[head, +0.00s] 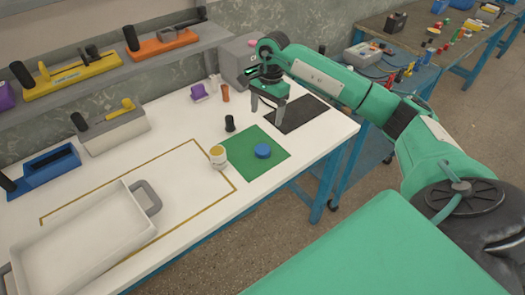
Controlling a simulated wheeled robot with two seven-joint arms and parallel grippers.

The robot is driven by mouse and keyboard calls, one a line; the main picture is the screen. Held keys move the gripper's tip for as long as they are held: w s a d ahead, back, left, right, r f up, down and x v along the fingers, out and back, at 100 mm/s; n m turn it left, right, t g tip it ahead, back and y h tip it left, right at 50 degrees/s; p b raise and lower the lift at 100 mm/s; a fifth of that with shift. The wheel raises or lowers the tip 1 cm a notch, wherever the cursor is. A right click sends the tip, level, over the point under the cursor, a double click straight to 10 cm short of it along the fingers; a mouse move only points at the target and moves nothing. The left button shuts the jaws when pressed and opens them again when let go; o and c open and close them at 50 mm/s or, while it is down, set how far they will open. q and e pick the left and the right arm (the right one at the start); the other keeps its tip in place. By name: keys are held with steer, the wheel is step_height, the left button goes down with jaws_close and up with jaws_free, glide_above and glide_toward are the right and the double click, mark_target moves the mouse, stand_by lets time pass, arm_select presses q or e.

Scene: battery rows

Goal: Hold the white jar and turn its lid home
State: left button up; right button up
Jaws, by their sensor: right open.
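The small white jar (218,158) with a yellowish patch stands at the left edge of the green mat (243,170). A round blue lid (263,151) lies on the mat, to the right of the jar and apart from it. My right gripper (267,114) is open with its fingers pointing down, above the far side of the table near the black mat. It is beyond the lid and touches neither lid nor jar. My left gripper is not in view.
A white tray (85,243) with grey handles fills the table's near left. A black mat (298,114) lies at the far right. A small black upright object (229,123) stands behind the green mat. The yellow-outlined area (187,147) is partly bare.

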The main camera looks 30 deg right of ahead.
steer(key=p, duration=0.2)
glide_above(263, 149)
steer(key=f, duration=0.5)
steer(key=d+f, duration=0.1)
steer(key=f, duration=0.1)
steer(key=shift+w+f, duration=0.3)
steer(key=shift+f, duration=0.1)
steer(key=shift+a+f, duration=0.1)
steer(key=shift+f, duration=0.5)
steer(key=f, duration=0.1)
steer(key=f+p, duration=0.1)
steer(key=f, duration=0.2)
steer(key=shift+s+a+p, duration=0.25)
steer(key=shift+a+p, duration=0.1)
steer(key=shift+p, duration=0.05)
steer(key=shift+f, duration=0.35)
steer(key=c, duration=1)
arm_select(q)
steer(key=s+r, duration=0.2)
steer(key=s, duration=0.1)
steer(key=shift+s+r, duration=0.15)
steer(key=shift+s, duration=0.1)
arm_select(e)
steer(key=shift+c, duration=0.2)
